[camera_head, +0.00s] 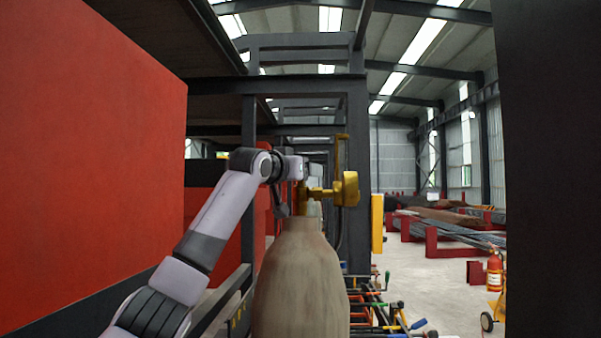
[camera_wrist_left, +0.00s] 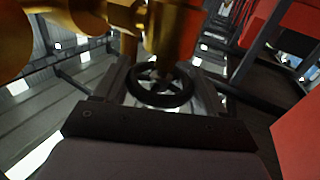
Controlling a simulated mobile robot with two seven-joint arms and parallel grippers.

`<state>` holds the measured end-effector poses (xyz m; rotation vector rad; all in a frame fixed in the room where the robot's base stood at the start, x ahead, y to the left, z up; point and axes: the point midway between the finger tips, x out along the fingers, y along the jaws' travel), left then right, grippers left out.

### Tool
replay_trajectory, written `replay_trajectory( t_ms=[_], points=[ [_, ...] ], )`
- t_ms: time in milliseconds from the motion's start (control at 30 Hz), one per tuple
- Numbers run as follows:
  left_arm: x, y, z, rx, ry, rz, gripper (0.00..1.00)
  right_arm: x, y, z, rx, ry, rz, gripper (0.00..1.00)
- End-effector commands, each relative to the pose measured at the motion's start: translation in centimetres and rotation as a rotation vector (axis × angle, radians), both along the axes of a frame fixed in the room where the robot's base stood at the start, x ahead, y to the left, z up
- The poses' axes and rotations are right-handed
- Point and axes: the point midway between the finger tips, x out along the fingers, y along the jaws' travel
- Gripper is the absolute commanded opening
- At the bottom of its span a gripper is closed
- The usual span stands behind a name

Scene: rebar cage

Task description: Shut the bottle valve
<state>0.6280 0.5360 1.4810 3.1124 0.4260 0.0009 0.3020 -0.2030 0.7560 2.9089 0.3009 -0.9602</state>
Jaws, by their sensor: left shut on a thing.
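A tall, worn beige gas bottle (camera_head: 300,285) stands upright in the middle of the head view. Brass valve and regulator fittings (camera_head: 346,189) sit at its top. My left arm comes in from the lower left, and my left gripper (camera_head: 285,200) is at the left side of the bottle's top. In the left wrist view, a dark round handwheel with spokes (camera_wrist_left: 158,101) sits between the two fingers, below the brass body (camera_wrist_left: 172,35). The gripper is shut on this handwheel. In the head view the handwheel is hidden or too small to make out. My right gripper is not in view.
A large red panel (camera_head: 100,150) fills the left side, with dark steel framing near the bottle. Tools with coloured handles (camera_head: 385,315) lie right of the bottle's base. A fire extinguisher (camera_head: 494,272) stands at the right. Open floor (camera_head: 430,275) lies between.

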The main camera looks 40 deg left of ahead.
Motion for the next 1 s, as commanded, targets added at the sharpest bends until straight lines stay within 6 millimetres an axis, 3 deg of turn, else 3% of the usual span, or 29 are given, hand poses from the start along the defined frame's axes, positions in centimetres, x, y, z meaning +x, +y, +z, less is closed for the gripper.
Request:
replay_trajectory(
  t_ms=[400, 1000],
  points=[
    [0.02, 0.02, -0.02, -0.008, -0.001, -0.307, 0.40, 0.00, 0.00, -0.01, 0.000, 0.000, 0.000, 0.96],
    [0.04, -0.06, -0.06, -0.003, 0.002, -0.469, 0.41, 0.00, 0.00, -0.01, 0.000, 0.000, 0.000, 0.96]
  ],
)
